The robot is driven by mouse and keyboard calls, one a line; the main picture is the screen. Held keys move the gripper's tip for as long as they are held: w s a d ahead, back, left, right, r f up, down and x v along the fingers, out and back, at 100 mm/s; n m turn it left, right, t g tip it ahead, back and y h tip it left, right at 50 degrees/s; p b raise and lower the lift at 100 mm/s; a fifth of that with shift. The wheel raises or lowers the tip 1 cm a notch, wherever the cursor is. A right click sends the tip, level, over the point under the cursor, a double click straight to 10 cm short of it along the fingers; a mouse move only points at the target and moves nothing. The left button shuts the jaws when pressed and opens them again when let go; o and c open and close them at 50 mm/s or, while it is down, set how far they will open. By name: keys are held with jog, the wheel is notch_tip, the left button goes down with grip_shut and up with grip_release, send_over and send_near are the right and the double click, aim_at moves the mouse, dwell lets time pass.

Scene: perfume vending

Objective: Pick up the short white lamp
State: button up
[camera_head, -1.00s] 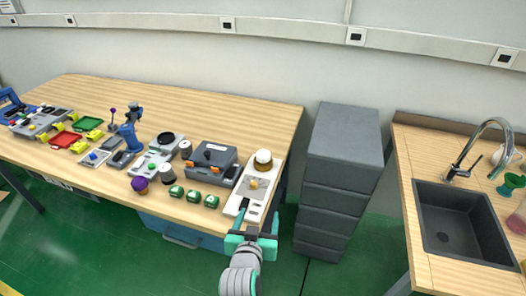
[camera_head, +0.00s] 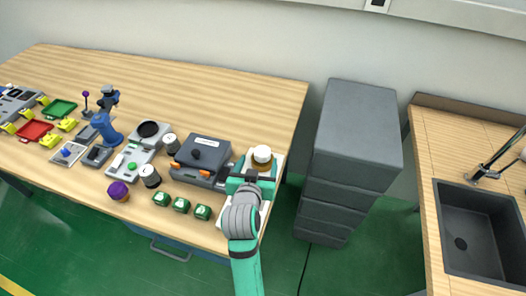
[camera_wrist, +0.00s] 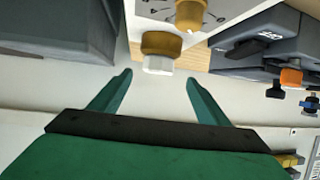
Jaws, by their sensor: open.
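The short white lamp (camera_head: 262,154) has a white cap on an amber collar and stands at the far end of a white panel (camera_head: 277,166). In the wrist view the lamp (camera_wrist: 158,66) appears just beyond the fingertips, centred between them. My gripper (camera_head: 257,170) is open over the panel, on the near side of the lamp. In the wrist view its two green fingers (camera_wrist: 158,79) are spread apart with nothing between them. I cannot tell the exact gap to the lamp.
An amber knob (camera_wrist: 190,14) is on the panel near the lamp. A dark grey case (camera_head: 203,153) stands left of the panel, with green-topped blocks (camera_head: 181,205) in front. A grey drawer cabinet (camera_head: 351,160) stands right of the table.

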aim_at(262, 158)
jog(key=x, duration=0.2)
jog(key=shift+w+f, duration=0.1)
jog(key=shift+w, duration=0.15)
jog(key=x, duration=0.4)
jog(key=shift+w+d+f, duration=0.2)
jog(key=shift+d+f, duration=0.1)
jog(key=shift+d, duration=0.05)
jog(key=shift+w+f, duration=0.1)
jog(key=shift+w, duration=0.2)
jog(key=shift+a, duration=0.15)
jog(key=c, duration=0.9)
jog(key=shift+c, duration=1.4)
